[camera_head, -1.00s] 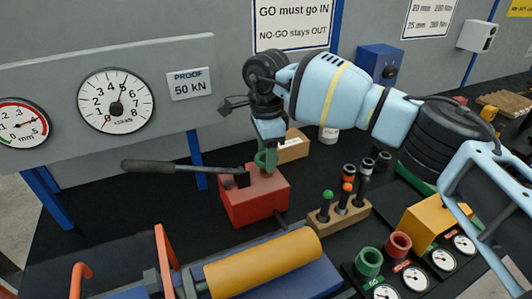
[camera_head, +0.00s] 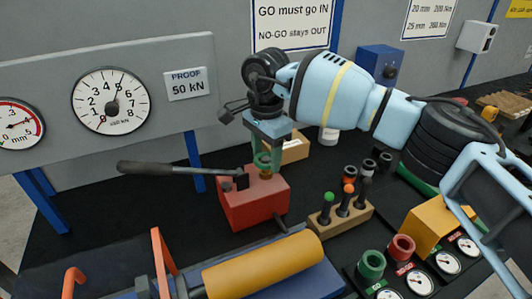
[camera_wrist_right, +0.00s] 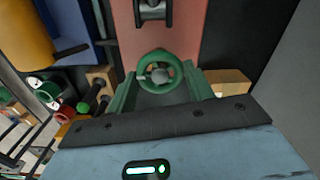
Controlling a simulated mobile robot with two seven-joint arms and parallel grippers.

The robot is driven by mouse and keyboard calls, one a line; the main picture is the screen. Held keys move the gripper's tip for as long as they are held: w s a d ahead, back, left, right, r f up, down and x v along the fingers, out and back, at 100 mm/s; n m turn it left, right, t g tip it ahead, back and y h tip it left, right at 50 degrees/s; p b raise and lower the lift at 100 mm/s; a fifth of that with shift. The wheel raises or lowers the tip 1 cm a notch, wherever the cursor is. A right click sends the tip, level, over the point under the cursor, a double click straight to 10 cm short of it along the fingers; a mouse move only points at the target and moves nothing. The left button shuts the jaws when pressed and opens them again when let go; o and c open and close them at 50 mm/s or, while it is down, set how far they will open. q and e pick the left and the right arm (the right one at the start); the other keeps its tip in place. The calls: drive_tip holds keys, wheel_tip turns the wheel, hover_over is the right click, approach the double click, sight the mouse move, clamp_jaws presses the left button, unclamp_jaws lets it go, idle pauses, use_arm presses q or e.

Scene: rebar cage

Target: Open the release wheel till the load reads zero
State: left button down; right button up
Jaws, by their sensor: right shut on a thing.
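The green release wheel (camera_wrist_right: 160,75) sits on top of the red pump block (camera_head: 253,203); in the head view it is mostly hidden by my right gripper (camera_head: 267,157). The right gripper points down from above. In the right wrist view its two green fingers stand on either side of the wheel, and it is shut on it. The load gauge (camera_head: 111,101), marked in kN, has its needle pointing up and slightly right, near 5. My left gripper is not in view.
A long black pump lever (camera_head: 165,169) reaches left from the block. A yellow cylinder (camera_head: 262,264) lies in front. A wooden rack of plugs (camera_head: 340,215) stands to the right, with a cardboard box (camera_head: 294,147) behind. The mm gauge (camera_head: 14,123) is at the far left.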

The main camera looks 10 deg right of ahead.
sight(266, 159)
drive_tip(key=o, duration=1)
drive_tip(key=shift+c, duration=0.2)
drive_tip(key=shift+r+b, duration=0.3)
drive_tip(key=shift+r, duration=3.65)
